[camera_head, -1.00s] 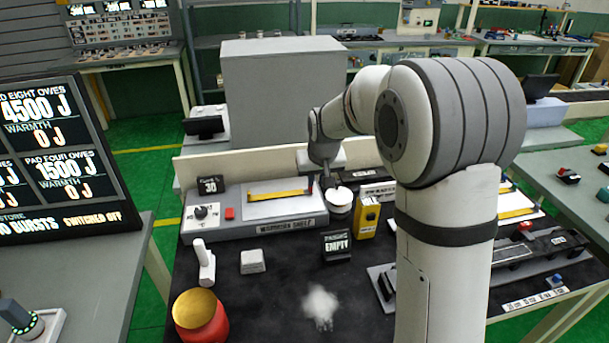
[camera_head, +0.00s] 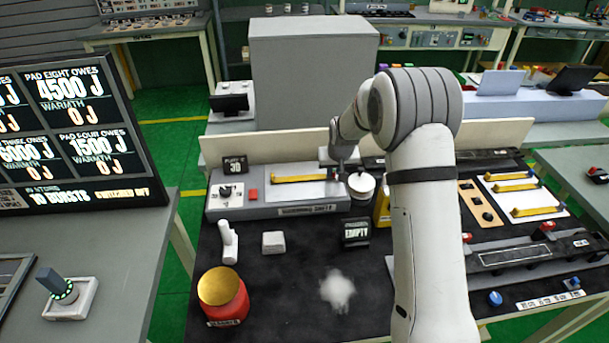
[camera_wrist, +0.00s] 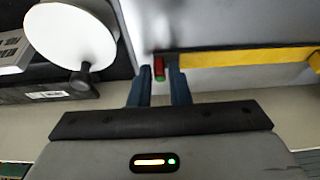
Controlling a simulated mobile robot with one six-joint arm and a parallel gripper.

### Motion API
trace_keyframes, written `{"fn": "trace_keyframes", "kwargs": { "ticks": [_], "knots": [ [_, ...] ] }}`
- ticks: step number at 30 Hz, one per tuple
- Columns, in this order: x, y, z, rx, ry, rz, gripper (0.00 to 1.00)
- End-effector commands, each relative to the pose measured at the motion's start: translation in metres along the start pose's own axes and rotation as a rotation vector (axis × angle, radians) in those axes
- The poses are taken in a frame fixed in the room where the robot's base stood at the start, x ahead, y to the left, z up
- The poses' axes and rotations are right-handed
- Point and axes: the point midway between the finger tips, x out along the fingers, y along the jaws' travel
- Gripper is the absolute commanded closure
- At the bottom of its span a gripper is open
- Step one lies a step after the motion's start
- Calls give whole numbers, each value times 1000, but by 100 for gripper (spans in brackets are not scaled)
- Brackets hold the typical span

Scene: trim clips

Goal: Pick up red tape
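A small red piece with a green end (camera_wrist: 159,69), which may be the red tape, stands at the end of a yellow strip (camera_wrist: 235,60) in the wrist view. The yellow strip (camera_head: 300,179) lies on a pale plate on the grey warming shelf (camera_head: 280,200) in the head view. My gripper (camera_wrist: 159,78) is open, its two dark blue fingers on either side of the red piece with a visible gap at each side. In the head view my gripper (camera_head: 342,168) is at the right end of that strip, and its fingertips are hard to make out.
A white-lidded pot (camera_head: 361,184) stands close beside my gripper, with a yellow box (camera_head: 382,208) behind my arm. More yellow strips (camera_head: 515,187) lie at the right.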

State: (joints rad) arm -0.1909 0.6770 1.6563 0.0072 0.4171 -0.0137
Motion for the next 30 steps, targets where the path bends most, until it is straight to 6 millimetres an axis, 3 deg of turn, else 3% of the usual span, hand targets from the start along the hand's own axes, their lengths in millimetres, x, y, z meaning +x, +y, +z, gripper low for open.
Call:
{"fn": "trace_keyframes", "kwargs": {
  "ticks": [9, 15, 25, 30],
  "knots": [
    [5, 0, 0, 0, 2, 0, 84],
    [4, -1, 0, -1, 2, 0, 100],
    [3, -1, -1, -1, 2, -1, 100],
    [-14, -1, -9, -1, 6, -1, 100]
  ]
}}
